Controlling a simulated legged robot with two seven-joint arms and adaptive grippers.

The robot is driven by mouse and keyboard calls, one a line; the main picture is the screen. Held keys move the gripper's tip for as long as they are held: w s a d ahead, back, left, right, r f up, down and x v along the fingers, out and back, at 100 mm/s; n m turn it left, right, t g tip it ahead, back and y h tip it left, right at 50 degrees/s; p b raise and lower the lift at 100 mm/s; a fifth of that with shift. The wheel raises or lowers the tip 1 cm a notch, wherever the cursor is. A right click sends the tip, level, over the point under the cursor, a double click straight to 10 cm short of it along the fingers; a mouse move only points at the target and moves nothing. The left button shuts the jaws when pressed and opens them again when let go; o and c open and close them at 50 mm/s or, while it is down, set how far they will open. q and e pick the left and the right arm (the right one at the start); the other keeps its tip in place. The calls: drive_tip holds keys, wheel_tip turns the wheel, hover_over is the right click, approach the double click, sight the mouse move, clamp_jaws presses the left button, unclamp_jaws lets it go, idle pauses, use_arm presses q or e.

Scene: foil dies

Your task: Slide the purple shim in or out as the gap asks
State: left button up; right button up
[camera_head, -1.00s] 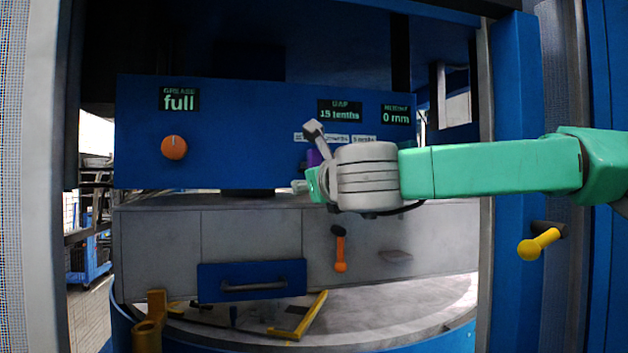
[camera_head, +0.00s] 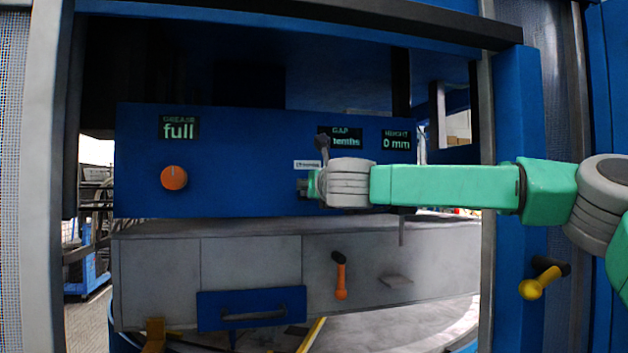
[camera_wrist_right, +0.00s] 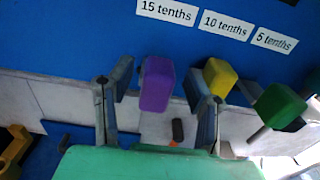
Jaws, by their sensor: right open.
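The purple shim (camera_wrist_right: 157,84) sticks out of the blue panel (camera_head: 250,165) under the "15 tenths" label (camera_wrist_right: 167,10) in the right wrist view. My right gripper (camera_wrist_right: 158,88) is open, with one finger on each side of the shim. I cannot tell whether either finger touches it. In the head view my right gripper (camera_head: 310,186) is at the panel and hides the shim. The gap display (camera_head: 340,138) is partly covered, and only "tenths" shows of its value. My left gripper is not in view.
A yellow shim (camera_wrist_right: 220,77) stands close beside my right-hand finger, under "10 tenths". A green shim (camera_wrist_right: 281,106) is farther right. An orange knob (camera_head: 174,178) is on the panel's left. The grease display (camera_head: 179,128) reads full; the height display (camera_head: 396,141) reads 0 mm.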

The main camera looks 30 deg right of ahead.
drive_tip(key=shift+w+d, duration=0.1)
drive_tip(key=shift+w, duration=0.3)
drive_tip(key=shift+c, duration=0.4)
clamp_jaws()
drive_tip(key=x, duration=0.3)
drive_tip(key=shift+r, duration=0.1)
drive_tip(key=shift+c, duration=0.4)
unclamp_jaws()
drive_tip(key=shift+w, duration=0.1)
drive_tip(key=shift+o, duration=0.8)
drive_tip(key=shift+w, duration=0.2)
drive_tip(key=shift+d, duration=0.1)
